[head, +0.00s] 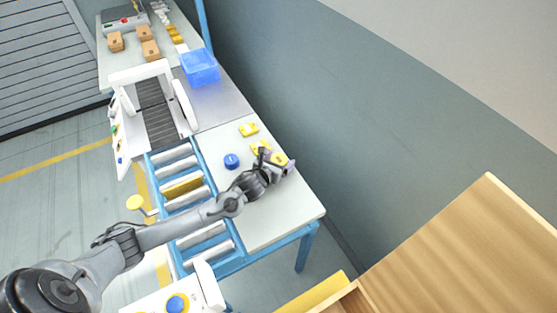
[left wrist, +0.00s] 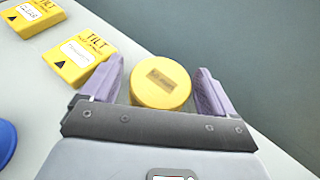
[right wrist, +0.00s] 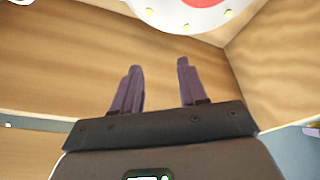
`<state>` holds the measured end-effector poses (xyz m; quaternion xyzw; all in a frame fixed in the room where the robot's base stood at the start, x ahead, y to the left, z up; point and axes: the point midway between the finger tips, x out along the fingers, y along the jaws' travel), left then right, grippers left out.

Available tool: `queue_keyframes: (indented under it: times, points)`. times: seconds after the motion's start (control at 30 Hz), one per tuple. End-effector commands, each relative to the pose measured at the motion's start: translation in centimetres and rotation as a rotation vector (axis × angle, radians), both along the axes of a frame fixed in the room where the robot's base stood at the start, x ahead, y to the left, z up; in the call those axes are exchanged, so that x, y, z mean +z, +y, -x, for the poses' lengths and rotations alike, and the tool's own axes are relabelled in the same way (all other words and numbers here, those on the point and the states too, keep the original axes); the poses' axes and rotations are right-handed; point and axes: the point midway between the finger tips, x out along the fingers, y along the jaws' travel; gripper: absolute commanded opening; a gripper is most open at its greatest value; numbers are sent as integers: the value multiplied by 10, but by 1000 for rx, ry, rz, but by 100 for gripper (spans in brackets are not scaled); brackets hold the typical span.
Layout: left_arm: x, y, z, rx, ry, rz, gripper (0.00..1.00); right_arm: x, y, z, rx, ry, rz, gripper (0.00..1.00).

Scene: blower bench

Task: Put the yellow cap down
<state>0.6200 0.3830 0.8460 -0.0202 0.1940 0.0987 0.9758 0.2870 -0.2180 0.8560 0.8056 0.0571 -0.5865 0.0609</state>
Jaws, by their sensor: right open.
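The yellow cap (left wrist: 158,88) is round, with a dark rectangular mark on its top. It sits between the fingers of my left gripper (left wrist: 158,90) in the left wrist view. In the head view the cap (head: 279,159) and my left gripper (head: 277,164) are over the right edge of the white bench top (head: 290,205). The cap overlaps the edge in the picture and looks held above the surface; its underside is hidden. My right gripper (right wrist: 157,88) is open and empty, in front of wooden panels in the right wrist view.
Two yellow tilt boxes (left wrist: 75,58) (left wrist: 33,14) lie beside the left gripper. A blue round part (head: 232,161) is on the bench. A roller conveyor (head: 182,185) runs along its left side, and a blue bin (head: 200,67) stands farther back. The bench's near end is clear.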

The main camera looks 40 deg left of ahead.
Motion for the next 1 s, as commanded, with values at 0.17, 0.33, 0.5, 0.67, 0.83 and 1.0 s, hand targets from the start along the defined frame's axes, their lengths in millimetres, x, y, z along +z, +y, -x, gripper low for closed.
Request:
queue_keyframes:
  times: [0.17, 0.33, 0.5, 0.67, 0.83, 1.0]
  points:
    - [0, 0, 0, 0, 0, 0, 99, 0, -1, 0, 4, 0, 5, 43]
    - [1, 0, 0, 0, 0, 0, 99, 0, -2, 0, 5, 0, 8, 43]
    - [7, -1, 4, -1, 1, 1, 99, 7, -2, 0, 5, 0, 8, 43]
    - [16, -4, 18, 0, 2, -1, 99, 25, -2, 0, 4, 0, 7, 43]
    - [28, -8, 41, -2, 3, -1, 99, 52, -1, 0, 2, 0, 3, 43]
    - [38, -14, 66, -1, 3, 1, 99, 77, 0, 0, 0, -1, 0, 43]
